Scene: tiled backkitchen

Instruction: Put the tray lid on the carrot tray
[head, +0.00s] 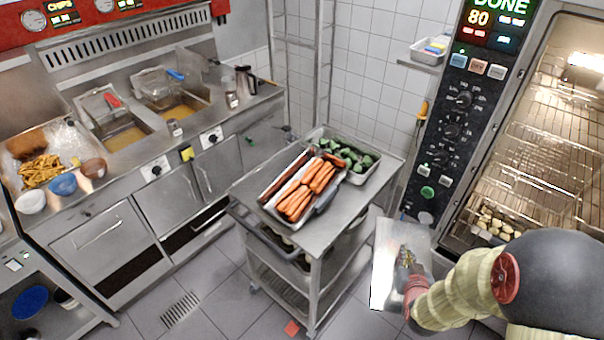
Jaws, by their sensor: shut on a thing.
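The carrot tray (323,203) stands on the top of a steel cart, with no lid on it. Orange carrots (308,188) fill it, with long brown pieces along its left side. The tray lid (386,292) is a flat, shiny metal sheet in front of the oven, to the right of the cart and apart from the tray. My gripper (407,262) is at the lid and shut on it; the fingertips are small and hard to make out. My arm comes in from the lower right.
A second tray with green vegetables (351,156) sits behind the carrots on the cart top (335,226). The open oven (535,130) with wire racks is at the right. Fryers (125,135) line the left wall.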

